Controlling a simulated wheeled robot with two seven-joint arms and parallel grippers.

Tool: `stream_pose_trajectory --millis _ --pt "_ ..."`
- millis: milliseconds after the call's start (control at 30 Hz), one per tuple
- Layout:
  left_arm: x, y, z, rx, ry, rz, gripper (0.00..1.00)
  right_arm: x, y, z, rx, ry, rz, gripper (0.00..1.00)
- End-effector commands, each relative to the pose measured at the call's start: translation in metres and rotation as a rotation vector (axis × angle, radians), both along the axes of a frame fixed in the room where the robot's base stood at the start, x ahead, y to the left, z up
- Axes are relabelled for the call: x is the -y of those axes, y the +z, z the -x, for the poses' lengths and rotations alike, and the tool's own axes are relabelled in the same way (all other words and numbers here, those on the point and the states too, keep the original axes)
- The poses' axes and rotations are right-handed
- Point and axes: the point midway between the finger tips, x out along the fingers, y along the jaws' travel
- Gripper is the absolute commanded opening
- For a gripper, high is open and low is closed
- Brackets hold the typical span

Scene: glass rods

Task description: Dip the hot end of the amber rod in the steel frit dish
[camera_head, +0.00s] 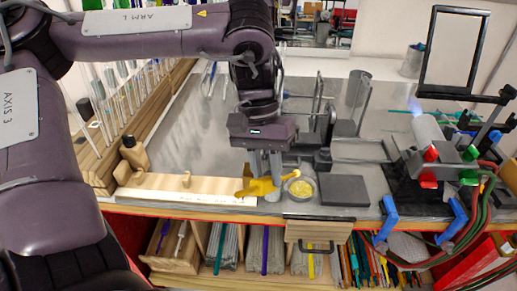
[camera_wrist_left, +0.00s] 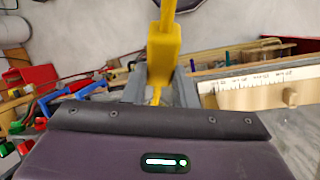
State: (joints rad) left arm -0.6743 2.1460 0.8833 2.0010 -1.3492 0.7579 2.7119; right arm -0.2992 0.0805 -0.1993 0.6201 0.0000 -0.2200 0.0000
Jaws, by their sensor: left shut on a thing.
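The amber rod (camera_head: 286,178) lies nearly level, with a yellow block-like grip (camera_head: 258,187) around it. My left gripper (camera_head: 266,175) points down and is shut on this yellow grip. In the left wrist view the yellow grip (camera_wrist_left: 162,52) sits between the grey fingers, with the rod running out above it. The rod's right end has a small rounded tip, just above and left of the steel frit dish (camera_head: 300,198). The dish is round and holds yellow grains. I cannot tell whether the tip touches its rim. My right gripper is not in view.
A dark flat block (camera_head: 344,190) stands right of the dish. A wooden ruled strip (camera_head: 180,194) lies to the left. A torch (camera_head: 428,130) with a bluish flame stands at the right, among clamps and hoses. Dark metal stands (camera_head: 318,120) rise behind the dish.

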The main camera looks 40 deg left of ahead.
Motion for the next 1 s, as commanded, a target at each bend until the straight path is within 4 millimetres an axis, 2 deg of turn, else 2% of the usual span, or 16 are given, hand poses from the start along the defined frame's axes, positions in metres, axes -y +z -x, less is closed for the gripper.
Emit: stream_pose_trajectory --millis 167,467,533,700,1000 --pt "0.004 -0.019 0.002 -0.010 0.013 0.007 0.01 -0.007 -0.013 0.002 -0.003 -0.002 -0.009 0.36" --pt "0.005 -0.079 -0.006 -0.010 0.013 0.007 0.01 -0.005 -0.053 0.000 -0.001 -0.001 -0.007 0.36" --pt "0.008 -0.083 -0.019 -0.005 0.012 0.003 0.01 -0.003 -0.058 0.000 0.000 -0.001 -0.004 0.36" --pt "0.012 -0.091 -0.034 -0.007 0.012 0.004 0.01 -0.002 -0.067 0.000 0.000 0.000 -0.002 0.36" --pt "0.013 -0.091 -0.038 -0.006 0.011 0.007 0.01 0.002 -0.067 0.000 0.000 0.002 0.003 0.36"
